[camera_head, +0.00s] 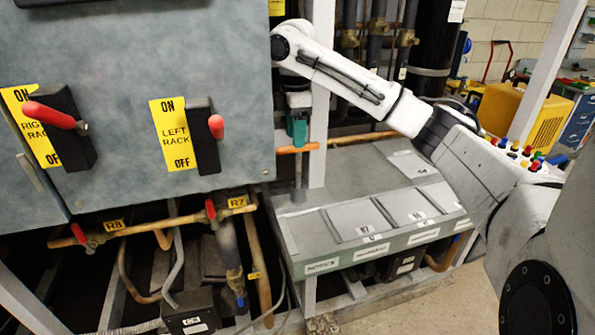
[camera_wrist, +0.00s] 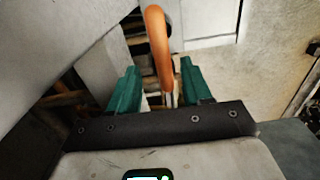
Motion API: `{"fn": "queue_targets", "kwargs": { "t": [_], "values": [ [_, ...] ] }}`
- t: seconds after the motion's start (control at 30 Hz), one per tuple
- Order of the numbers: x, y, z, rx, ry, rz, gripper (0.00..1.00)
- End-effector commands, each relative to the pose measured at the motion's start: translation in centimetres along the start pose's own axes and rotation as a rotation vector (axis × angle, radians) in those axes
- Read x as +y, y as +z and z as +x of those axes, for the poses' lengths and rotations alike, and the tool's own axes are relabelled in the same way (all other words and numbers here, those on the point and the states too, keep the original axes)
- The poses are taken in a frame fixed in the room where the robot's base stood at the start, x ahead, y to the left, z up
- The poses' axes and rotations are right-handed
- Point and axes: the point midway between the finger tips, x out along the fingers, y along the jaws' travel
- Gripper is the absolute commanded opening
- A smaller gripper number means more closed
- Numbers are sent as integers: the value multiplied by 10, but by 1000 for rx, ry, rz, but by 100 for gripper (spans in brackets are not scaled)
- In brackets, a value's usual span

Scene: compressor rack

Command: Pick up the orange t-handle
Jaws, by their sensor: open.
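The orange t-handle (camera_head: 298,149) shows in the head view as a horizontal orange bar on an upright metal shaft above the grey-green cabinet. My gripper (camera_head: 297,136) is just above the bar, pointing down, with its teal fingers open. In the wrist view, the orange t-handle (camera_wrist: 157,45) reaches from the top edge down to between the two teal fingers of my gripper (camera_wrist: 160,76). A gap shows on each side of it at the fingers, so it is not clamped. The handle's lower shaft is mostly hidden in the wrist view.
A grey panel (camera_head: 140,140) with red rack switches hangs left of my gripper. A low grey-green cabinet (camera_head: 335,190) stands below. A white post (camera_head: 319,150) and dark pipes stand close behind. A yellow case (camera_head: 520,117) is at the far right; open floor (camera_head: 445,300) lies in front.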

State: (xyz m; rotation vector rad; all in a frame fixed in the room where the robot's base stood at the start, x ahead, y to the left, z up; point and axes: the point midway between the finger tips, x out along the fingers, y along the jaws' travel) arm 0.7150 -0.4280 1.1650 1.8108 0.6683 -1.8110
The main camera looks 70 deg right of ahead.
Motion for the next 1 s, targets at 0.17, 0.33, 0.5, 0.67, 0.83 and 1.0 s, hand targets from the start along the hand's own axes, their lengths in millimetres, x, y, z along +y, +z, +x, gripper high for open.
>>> {"fn": "queue_targets", "kwargs": {
  "t": [0.17,0.33,0.5,0.67,0.83,1.0],
  "values": [
    [-3,7,22,-2,-2,2,49],
    [-3,6,43,0,-1,1,49],
    [-3,6,48,0,-1,0,49],
    [-3,6,48,0,0,0,45],
    [-3,6,48,0,0,0,29],
    [-3,6,47,0,0,0,13]
  ]
}}
